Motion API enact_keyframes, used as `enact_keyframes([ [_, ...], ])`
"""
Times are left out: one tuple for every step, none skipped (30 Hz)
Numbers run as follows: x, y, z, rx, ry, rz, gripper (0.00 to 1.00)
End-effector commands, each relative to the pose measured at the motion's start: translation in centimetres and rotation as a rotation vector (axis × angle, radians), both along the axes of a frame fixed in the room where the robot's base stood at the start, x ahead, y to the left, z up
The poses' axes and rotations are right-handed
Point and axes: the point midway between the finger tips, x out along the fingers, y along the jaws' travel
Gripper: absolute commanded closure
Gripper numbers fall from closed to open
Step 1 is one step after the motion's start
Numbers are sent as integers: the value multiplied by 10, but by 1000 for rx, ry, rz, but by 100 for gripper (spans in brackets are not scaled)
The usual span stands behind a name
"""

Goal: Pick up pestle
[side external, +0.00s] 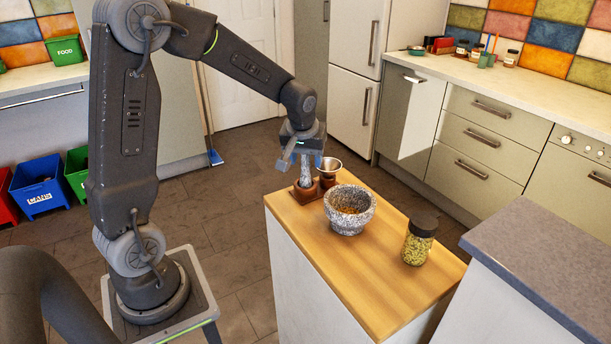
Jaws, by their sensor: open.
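The pestle (305,175) is a grey speckled stone rod. It stands upright in a brown holder (305,194) at the far left corner of the wooden counter. My gripper (302,161) points down at the top of the pestle, with its fingers apart. The upper end of the pestle is hidden by the gripper. I cannot tell whether the fingers touch it.
A small metal funnel (329,164) on a brown stand is close to the right of the pestle. A grey stone mortar (349,217) and a dark-lidded jar (419,241) stand nearer. The counter's front left part (345,277) is clear.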

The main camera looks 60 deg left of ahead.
Motion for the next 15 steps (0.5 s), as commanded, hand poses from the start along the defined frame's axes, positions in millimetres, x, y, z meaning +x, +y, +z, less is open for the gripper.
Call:
enact_keyframes([
  [1, 1, -6, -1, 2, 0, 45],
  [2, 2, -9, -1, 2, 0, 45],
  [2, 3, -12, -1, 2, 0, 45],
  [2, 3, -13, -1, 1, 0, 45],
  [3, 3, -13, -1, 1, 0, 45],
  [3, 3, -14, -1, -1, 1, 45],
  [3, 3, -14, 0, -2, 1, 45],
  [3, 3, -14, 0, -2, 1, 45],
  [3, 3, -14, 0, -2, 1, 45],
  [3, 3, -13, 0, -1, 0, 45],
  [3, 3, -13, 0, -1, 0, 45],
  [3, 3, -13, 0, -1, 0, 48],
  [3, 3, -13, 0, -1, 0, 51],
  [3, 3, -13, -1, -1, 0, 54],
  [3, 3, -13, -1, -1, 0, 58],
])
